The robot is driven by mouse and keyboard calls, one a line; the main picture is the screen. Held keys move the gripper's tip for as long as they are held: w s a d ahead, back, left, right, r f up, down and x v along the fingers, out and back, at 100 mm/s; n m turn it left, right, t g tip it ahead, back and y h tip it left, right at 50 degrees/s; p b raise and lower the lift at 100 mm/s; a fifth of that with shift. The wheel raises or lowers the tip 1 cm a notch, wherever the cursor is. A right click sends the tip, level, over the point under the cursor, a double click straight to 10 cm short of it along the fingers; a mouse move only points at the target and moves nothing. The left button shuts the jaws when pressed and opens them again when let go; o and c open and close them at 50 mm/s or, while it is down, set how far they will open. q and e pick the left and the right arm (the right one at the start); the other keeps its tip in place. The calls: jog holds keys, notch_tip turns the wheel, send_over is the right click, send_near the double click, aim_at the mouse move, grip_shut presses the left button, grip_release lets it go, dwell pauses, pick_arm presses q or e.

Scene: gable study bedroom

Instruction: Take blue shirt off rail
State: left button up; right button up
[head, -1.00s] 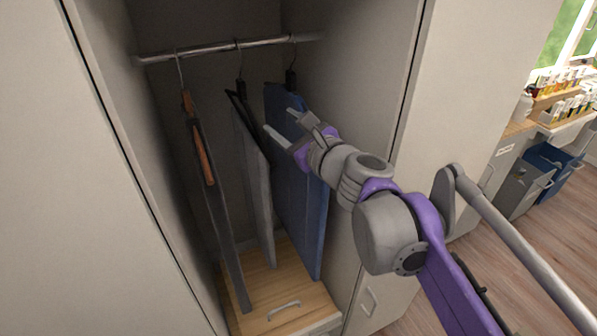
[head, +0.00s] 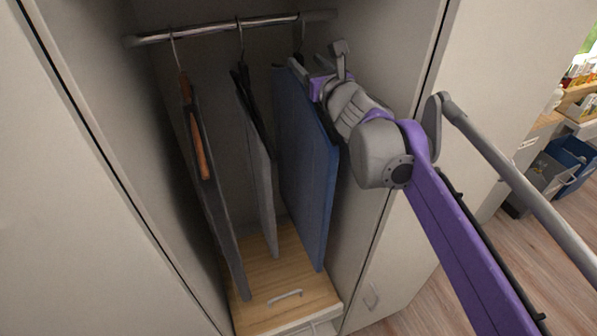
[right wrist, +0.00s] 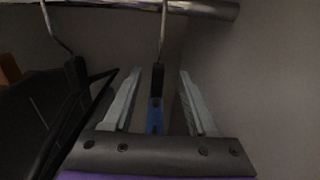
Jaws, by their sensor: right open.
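The blue shirt (head: 304,165) hangs at the right of the rail (head: 215,30) inside the wardrobe. It shows as a flat blue panel. Its hanger hook (right wrist: 163,35) reaches up to the rail in the right wrist view. My right gripper (head: 318,62) is at the shirt's top, just below the rail. In the right wrist view its two fingers (right wrist: 158,100) are open, one on each side of the dark hanger neck and a narrow blue strip of the shirt (right wrist: 154,116). I see a gap on both sides. My left gripper is not in view.
A grey garment (head: 258,170) hangs close to the left of the shirt. A dark garment on a brown wooden hanger (head: 199,145) hangs further left. Wardrobe walls enclose both sides. A wooden drawer unit (head: 262,280) stands below.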

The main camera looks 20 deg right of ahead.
aim_at(301, 58)
jog(key=w, duration=0.4)
jog(key=shift+w, duration=0.4)
jog(key=shift+s, duration=0.15)
jog(key=shift+c, duration=0.8)
grip_shut()
